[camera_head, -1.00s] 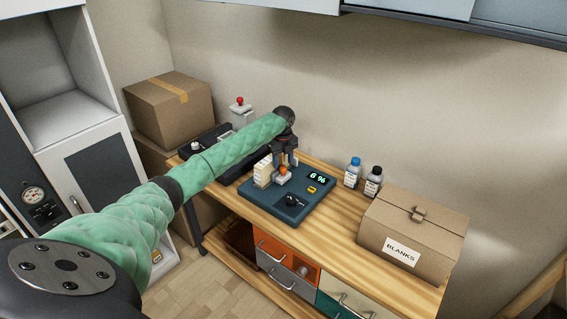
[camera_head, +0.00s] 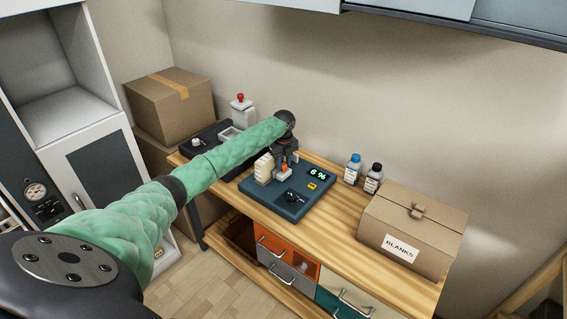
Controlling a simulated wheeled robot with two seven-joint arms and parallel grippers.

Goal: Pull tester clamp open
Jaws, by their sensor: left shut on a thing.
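The tester (camera_head: 300,200) is a dark blue-grey box on the wooden bench with a lit display (camera_head: 318,174), a yellow button and a black knob. Its cream clamp block (camera_head: 263,168) stands at the back left of its top. My left gripper (camera_head: 284,165) points down over the tester, just right of the block. It is shut on a small orange-tipped part (camera_head: 284,169), which looks like the clamp's handle; the fingers partly hide it. I cannot tell how far the clamp stands open. My right gripper is not in view.
Two small bottles (camera_head: 354,169) and a cardboard box marked BLANKS (camera_head: 412,232) stand on the bench to the right. A black press-like device with a red knob (camera_head: 240,97) is at the left. Drawers (camera_head: 288,252) are below the bench top (camera_head: 335,235).

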